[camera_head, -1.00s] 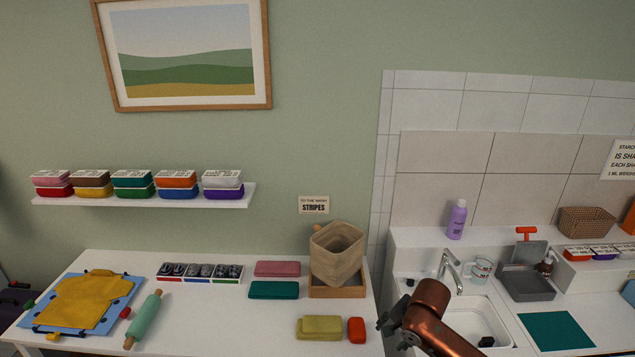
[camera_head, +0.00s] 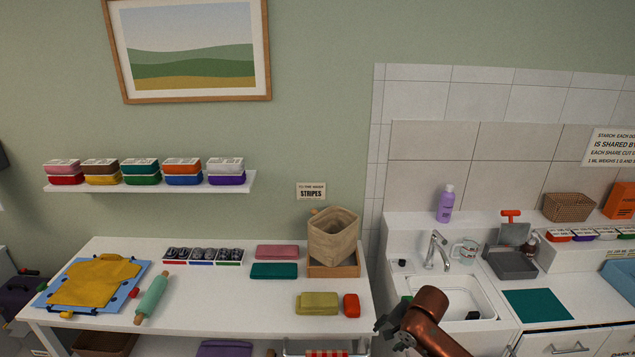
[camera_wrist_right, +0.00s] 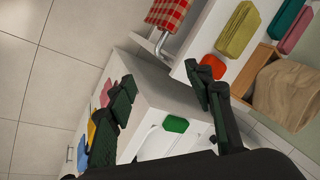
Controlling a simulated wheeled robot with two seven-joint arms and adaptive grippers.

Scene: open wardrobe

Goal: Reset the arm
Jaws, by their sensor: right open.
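My right gripper (camera_head: 391,328) shows at the bottom of the head view, in front of the gap between the white table and the sink counter. Its copper-coloured arm comes in from the lower right. In the right wrist view the two dark fingers of my right gripper (camera_wrist_right: 165,92) stand wide apart with nothing between them. Beyond them are a white cabinet side and a green object (camera_wrist_right: 176,124). My left gripper is in neither view.
The white table (camera_head: 230,318) holds a yellow cloth on a blue board (camera_head: 95,285), a rolling pin (camera_head: 152,297), folded cloths (camera_head: 317,303), a red item (camera_head: 351,305) and a beige bag (camera_head: 333,236). The sink (camera_head: 465,294) lies right of my gripper. A red checked cloth (camera_wrist_right: 168,14) hangs at the table front.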

